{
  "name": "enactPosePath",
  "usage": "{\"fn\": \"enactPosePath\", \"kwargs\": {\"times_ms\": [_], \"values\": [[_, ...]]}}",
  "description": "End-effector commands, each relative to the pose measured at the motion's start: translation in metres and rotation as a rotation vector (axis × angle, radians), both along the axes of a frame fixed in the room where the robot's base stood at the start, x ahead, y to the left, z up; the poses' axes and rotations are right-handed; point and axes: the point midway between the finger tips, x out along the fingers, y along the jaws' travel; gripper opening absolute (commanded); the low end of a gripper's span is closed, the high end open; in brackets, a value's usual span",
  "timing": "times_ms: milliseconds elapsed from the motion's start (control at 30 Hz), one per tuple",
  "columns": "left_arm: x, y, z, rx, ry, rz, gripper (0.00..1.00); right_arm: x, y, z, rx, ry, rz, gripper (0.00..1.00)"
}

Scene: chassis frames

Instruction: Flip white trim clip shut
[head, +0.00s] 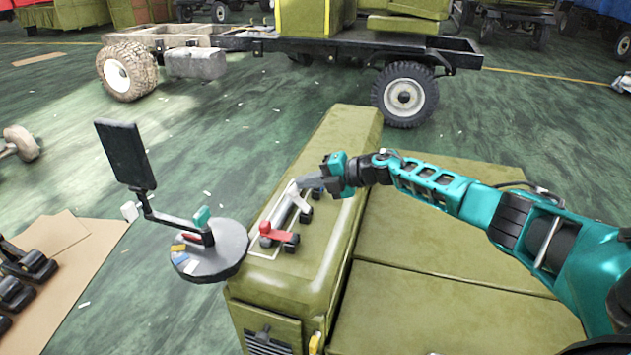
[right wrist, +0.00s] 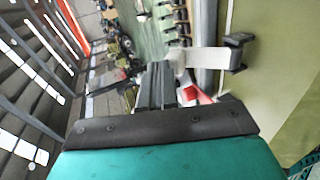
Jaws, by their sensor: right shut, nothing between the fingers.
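The white trim clip (head: 301,202) is on top of the olive-green box, with its white lever standing up at a tilt from a black base. In the right wrist view the white lever (right wrist: 208,58) reaches from its black base toward the fingertips. My right gripper (head: 302,182) is shut and empty, with its fingertips close by the lever's upper end. I cannot tell whether they touch. The gripper's dark fingers also show in the right wrist view (right wrist: 160,68). My left gripper is not in view.
A red clip (head: 277,232) lies in front of the white one on the olive-green box (head: 325,240). A dark blue clip is partly hidden behind the gripper. A round grey stand (head: 215,263) with a dark screen (head: 125,155) is on the left. A truck chassis (head: 260,42) stands behind.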

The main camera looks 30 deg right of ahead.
Motion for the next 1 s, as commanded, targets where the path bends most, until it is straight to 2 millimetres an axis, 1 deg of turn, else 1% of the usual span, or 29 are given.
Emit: {"fn": "enactPosePath", "kwargs": {"times_ms": [200,533,800,1000], "values": [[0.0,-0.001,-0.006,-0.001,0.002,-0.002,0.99,0.015,0.013,-0.002,0.001,-0.002,0.0,0.0],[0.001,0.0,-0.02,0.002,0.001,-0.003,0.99,0.033,0.029,-0.012,0.001,-0.002,0.0,0.0],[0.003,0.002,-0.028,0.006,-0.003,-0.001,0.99,0.041,0.036,-0.019,0.0,-0.001,-0.001,0.0],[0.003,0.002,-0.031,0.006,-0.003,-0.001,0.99,0.043,0.038,-0.021,0.001,-0.001,0.0,0.0]]}}
